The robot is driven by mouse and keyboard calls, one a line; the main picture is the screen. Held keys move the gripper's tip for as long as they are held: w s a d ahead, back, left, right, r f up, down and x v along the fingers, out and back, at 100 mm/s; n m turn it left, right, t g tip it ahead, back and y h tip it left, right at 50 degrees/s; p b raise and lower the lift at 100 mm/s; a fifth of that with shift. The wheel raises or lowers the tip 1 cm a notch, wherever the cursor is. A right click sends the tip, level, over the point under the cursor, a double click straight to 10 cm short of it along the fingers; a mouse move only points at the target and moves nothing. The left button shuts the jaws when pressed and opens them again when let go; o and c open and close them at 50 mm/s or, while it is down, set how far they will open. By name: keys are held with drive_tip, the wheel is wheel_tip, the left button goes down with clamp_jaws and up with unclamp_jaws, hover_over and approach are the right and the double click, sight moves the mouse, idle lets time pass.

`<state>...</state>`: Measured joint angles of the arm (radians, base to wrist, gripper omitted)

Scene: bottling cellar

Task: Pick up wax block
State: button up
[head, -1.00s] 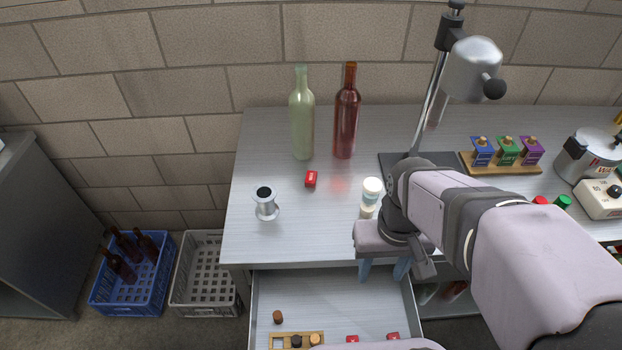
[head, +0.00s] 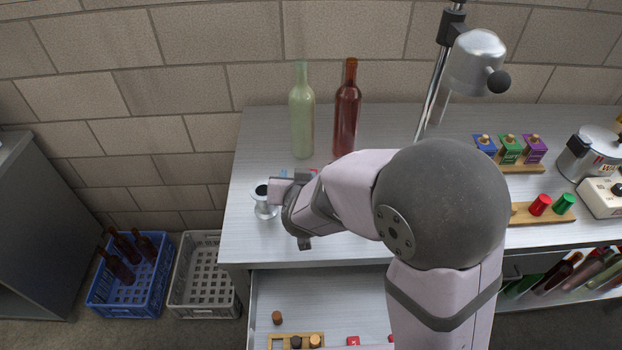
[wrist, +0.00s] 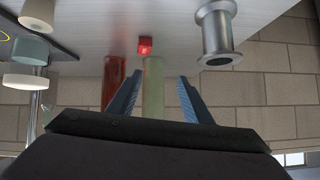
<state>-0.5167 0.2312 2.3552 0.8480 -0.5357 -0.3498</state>
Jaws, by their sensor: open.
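The wax block, a small red block (wrist: 145,46), lies on the grey bench top in the wrist view, just beyond my fingertips and slightly left of the middle between them. In the head view my gripper and wrist mostly cover that spot. My gripper (wrist: 160,78) is open and empty, with its two blue fingers apart and the block not between them. In the head view my gripper (head: 290,177) is over the left part of the bench.
A metal spool-shaped piece (wrist: 214,35) stands close to the right of the block in the wrist view. A green bottle (head: 302,115) and a red bottle (head: 346,110) stand behind. A lamp (head: 474,62) rises on the right. Blue (head: 150,280) and grey (head: 195,285) crates stand on the floor.

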drive_tip(key=f+h, duration=0.1)
drive_tip(key=f, duration=0.1)
drive_tip(key=d+f+t+h, duration=0.1)
drive_tip(key=f, duration=0.1)
drive_tip(key=f+m+t+h, duration=0.1)
drive_tip(key=f, duration=0.1)
drive_tip(key=shift+w+d+f, duration=0.1)
drive_tip(key=shift+w+d, duration=0.15)
drive_tip(key=shift+w, duration=0.05)
drive_tip(key=shift+p+x, duration=0.9)
drive_tip(key=shift+x, duration=2.8)
drive_tip(key=shift+c, duration=0.3)
drive_tip(key=c, duration=1.1)
